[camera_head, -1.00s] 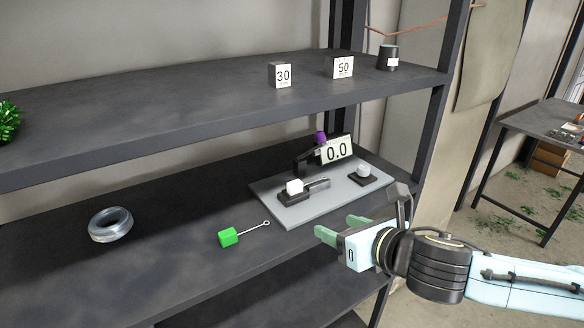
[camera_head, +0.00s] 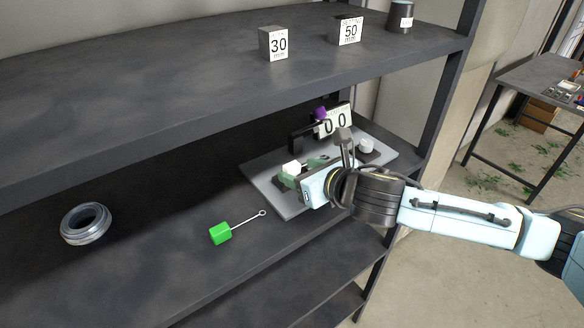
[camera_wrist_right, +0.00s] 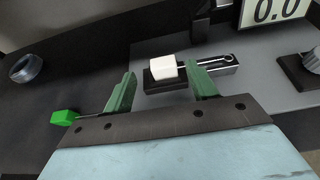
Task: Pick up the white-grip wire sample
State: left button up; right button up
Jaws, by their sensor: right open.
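The white-grip wire sample (camera_head: 291,168) sits on a small black block on the grey base plate of the measuring device. In the right wrist view its white cube grip (camera_wrist_right: 163,67) lies ahead of my fingers and between them, with its metal part reaching right behind the right finger. My right gripper (camera_head: 300,175) is open, with green fingertips close to the white grip; it also shows in the right wrist view (camera_wrist_right: 160,90). It does not hold anything. My left gripper is not in view.
A green-grip sample (camera_head: 221,233) lies on the shelf at the front left. A wire coil (camera_head: 86,223) lies further left. The display (camera_head: 335,121) and a white knob (camera_head: 366,146) stand on the grey plate (camera_head: 262,181). The upper shelf (camera_head: 180,95) overhangs behind.

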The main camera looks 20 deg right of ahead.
aim_at(292, 165)
jog(key=shift+w+a+f+p, duration=0.1)
jog(key=shift+w+p, duration=0.05)
jog(key=shift+w, duration=0.2)
jog(key=shift+w+a+f+p, duration=0.1)
jog(key=shift+w+p, duration=0.05)
jog(key=shift+w, duration=0.2)
jog(key=x, duration=0.3)
jog(key=shift+w+d+p, duration=0.1)
jog(key=shift+w+p, duration=0.05)
jog(key=shift+p, duration=0.15)
jog(key=shift+w+f, duration=0.15)
jog(key=shift+w, duration=0.1)
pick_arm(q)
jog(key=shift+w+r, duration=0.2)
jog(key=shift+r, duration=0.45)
pick_arm(e)
jog(key=c, duration=1.1)
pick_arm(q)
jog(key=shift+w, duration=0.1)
pick_arm(e)
jog(key=shift+o, duration=0.2)
